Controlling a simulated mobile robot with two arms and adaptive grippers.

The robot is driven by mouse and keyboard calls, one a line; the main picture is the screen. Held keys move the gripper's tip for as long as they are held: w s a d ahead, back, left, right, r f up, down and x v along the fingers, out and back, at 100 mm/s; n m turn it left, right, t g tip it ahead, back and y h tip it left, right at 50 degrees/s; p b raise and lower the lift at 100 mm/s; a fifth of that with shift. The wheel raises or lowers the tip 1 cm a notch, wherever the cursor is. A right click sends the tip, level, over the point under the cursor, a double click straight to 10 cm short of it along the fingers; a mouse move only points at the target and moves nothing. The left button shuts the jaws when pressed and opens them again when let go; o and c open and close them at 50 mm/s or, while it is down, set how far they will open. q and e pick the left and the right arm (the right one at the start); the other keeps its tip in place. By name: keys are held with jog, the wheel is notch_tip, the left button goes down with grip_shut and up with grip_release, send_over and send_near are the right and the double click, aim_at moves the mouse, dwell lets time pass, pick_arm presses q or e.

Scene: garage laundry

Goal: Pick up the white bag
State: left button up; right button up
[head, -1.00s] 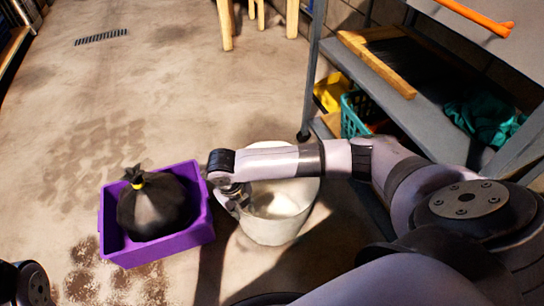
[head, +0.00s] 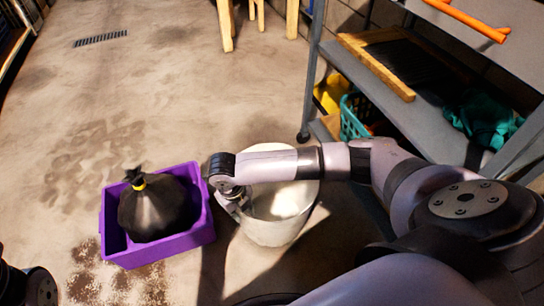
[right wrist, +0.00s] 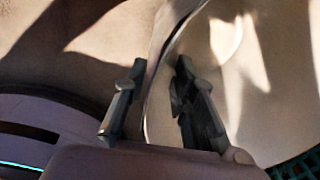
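A round, open-topped white vessel (head: 275,232) stands on the floor right of the purple crate. It looks like a smooth bucket, with a pale patch inside; I cannot make out a separate white bag. My right gripper (head: 240,208) is at its left rim in the head view, partly hidden by my own wrist. In the right wrist view, the two dark fingers of my right gripper (right wrist: 158,105) are apart. The vessel's rim and pale wall (right wrist: 158,125) show between them; I cannot tell whether they touch it. My left gripper is out of view.
A purple crate (head: 172,247) holding a black tied bag (head: 155,210) stands just left of the vessel. A grey shelf unit (head: 440,120) is at the right, with a teal basket (head: 354,117) beneath. Floor beyond the crate is clear.

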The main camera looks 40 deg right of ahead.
grip_shut()
dwell(0.8)
